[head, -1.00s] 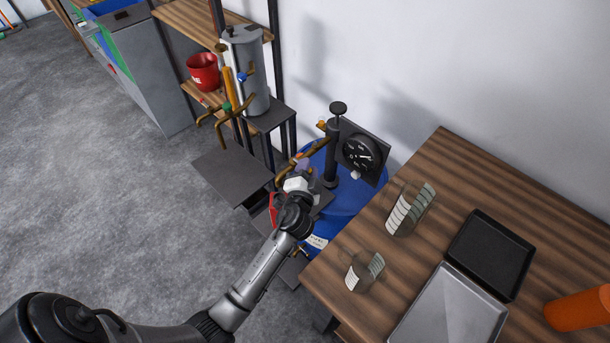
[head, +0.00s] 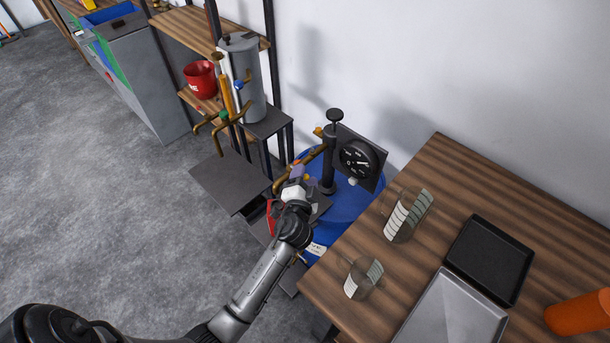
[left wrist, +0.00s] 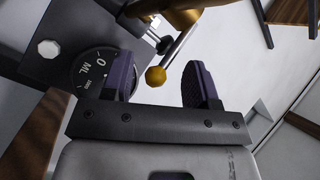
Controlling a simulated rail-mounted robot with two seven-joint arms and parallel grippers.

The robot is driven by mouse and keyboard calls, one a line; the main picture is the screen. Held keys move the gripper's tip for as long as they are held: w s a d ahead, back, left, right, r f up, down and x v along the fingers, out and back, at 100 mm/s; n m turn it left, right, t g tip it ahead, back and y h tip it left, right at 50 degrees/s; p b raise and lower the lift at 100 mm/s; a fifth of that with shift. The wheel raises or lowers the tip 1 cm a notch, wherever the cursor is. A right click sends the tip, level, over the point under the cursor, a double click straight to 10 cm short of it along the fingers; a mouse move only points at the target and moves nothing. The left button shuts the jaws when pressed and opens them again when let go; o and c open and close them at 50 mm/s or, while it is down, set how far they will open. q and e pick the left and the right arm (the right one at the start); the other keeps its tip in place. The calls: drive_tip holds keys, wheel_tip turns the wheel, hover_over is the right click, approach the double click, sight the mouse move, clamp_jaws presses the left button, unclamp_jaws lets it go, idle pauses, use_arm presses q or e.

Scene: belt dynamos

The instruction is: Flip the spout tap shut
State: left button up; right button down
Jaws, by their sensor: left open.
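The pump post (head: 329,160) stands on a blue drum, with a black round dial (head: 357,158) beside it and a brass spout (head: 312,156) pointing down-left. My left gripper (head: 298,174) is just below the spout's outer end. In the left wrist view the gripper (left wrist: 160,82) is open, with dark purple finger pads. A thin metal lever with a yellow ball end (left wrist: 155,76) comes down from the brass spout (left wrist: 165,8). The ball appears between the two fingers, nearer the left one; I cannot tell its depth. The left finger partly covers the dial (left wrist: 92,72).
A blue drum (head: 350,202) stands under the pump. A wooden table (head: 440,160) with two glass measuring jugs and trays is at the right. A grey urn (head: 245,80) with brass taps and a red bucket (head: 201,80) are at the back left. Open floor lies left.

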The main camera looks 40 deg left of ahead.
use_arm(q)
drive_tip(key=b+v, duration=0.1)
drive_tip(key=v, duration=1.2)
drive_tip(key=shift+s+f, duration=0.1)
